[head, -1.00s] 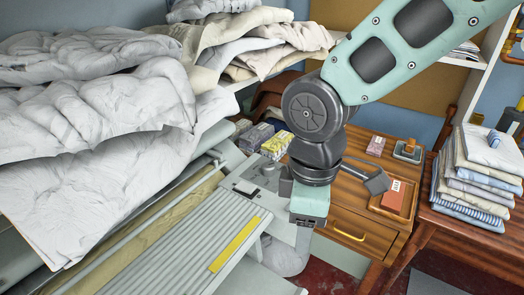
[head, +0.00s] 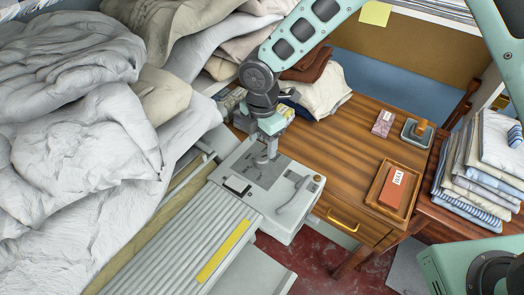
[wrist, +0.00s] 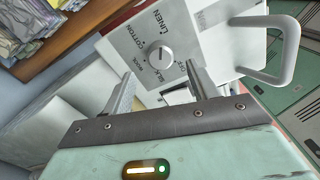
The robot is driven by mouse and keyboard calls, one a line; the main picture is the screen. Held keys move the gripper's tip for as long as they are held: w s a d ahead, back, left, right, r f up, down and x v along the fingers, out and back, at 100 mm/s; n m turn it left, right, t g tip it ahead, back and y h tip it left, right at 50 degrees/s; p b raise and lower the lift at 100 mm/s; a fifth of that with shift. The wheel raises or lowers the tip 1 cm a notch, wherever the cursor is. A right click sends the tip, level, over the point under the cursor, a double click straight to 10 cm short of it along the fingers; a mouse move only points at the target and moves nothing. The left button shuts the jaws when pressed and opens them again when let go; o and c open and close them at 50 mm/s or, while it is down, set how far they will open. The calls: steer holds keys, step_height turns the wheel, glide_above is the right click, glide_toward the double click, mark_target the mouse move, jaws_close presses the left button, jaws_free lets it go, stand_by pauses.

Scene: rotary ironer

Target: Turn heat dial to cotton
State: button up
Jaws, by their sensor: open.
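The heat dial (wrist: 160,56) is a round pale knob on the ironer's light grey control panel (wrist: 205,42). In the wrist view the words linen, cotton, wool and silk are printed around it. A dark line shows on the knob, but I cannot tell for sure which word it marks. My gripper (wrist: 160,74) is open, with one finger on each side of the knob's near side. I cannot tell whether either finger touches it. In the head view my gripper (head: 267,157) points down over the panel on the ironer's end housing (head: 293,222), and hides the dial.
A curved grey handle (wrist: 284,50) stands out beside the dial; it also shows in the head view (head: 295,196). White bedding (head: 70,160) is heaped left of the ironer. A wooden desk (head: 335,150) with a tray (head: 376,203) stands behind to the right.

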mark_target(262, 157)
steer(key=shift+f+p, duration=0.65)
steer(key=shift+f, duration=2.45)
steer(key=c, duration=1)
